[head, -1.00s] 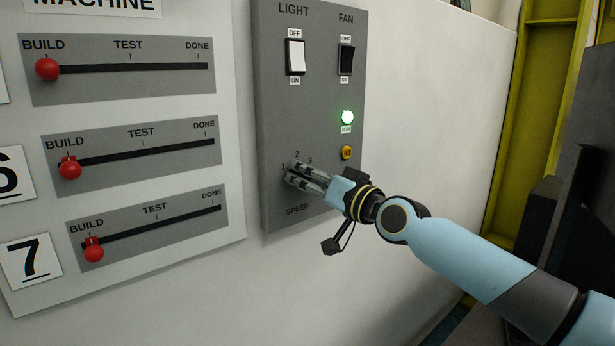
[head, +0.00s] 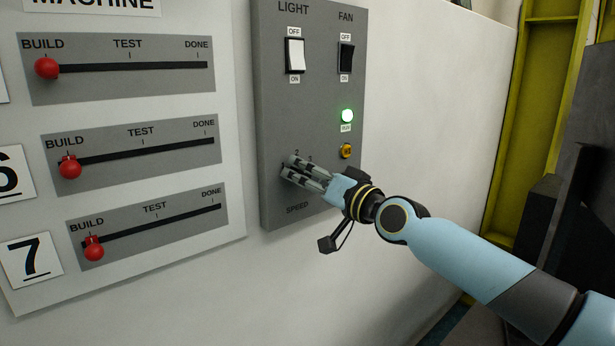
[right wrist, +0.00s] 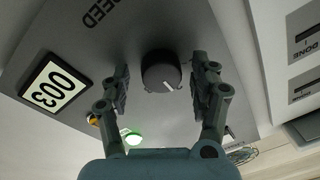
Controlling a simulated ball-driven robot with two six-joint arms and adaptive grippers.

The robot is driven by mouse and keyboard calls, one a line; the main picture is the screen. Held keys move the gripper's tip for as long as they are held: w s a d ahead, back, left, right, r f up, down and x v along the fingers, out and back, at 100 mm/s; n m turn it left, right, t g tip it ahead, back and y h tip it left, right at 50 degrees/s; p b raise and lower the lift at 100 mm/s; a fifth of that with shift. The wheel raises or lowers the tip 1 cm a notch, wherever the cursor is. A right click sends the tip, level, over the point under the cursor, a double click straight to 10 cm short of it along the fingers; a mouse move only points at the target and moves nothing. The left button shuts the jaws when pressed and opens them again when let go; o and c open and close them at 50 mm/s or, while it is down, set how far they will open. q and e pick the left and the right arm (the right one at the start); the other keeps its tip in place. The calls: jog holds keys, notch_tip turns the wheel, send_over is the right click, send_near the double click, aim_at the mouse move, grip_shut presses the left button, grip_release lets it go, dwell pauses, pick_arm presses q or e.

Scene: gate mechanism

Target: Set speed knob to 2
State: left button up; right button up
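The speed knob (right wrist: 161,70) is a dark round knob with a white pointer line. In the right wrist view the line points down and slightly right, toward the gripper's palm side. My right gripper (right wrist: 162,84) is open, with one finger on each side of the knob and a visible gap on both sides. In the head view my right gripper (head: 287,169) is at the grey control panel (head: 290,115), just above the SPEED label, and its fingers hide the knob. Numbers 1, 2 and 3 show around the fingertips. My left gripper is not in view.
A white light switch (head: 295,56), a dark fan switch (head: 346,57), a lit green lamp (head: 347,116) and a yellow button (head: 346,151) are on the panel. A 003 display (right wrist: 55,83) shows in the wrist view. Red sliders (head: 70,167) are to the left.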

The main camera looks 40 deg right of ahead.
aim_at(296, 122)
jog(key=shift+r, duration=0.15)
notch_tip(296, 122, up, 10)
jog(key=shift+f, duration=0.15)
dwell(0.6)
dwell(0.5)
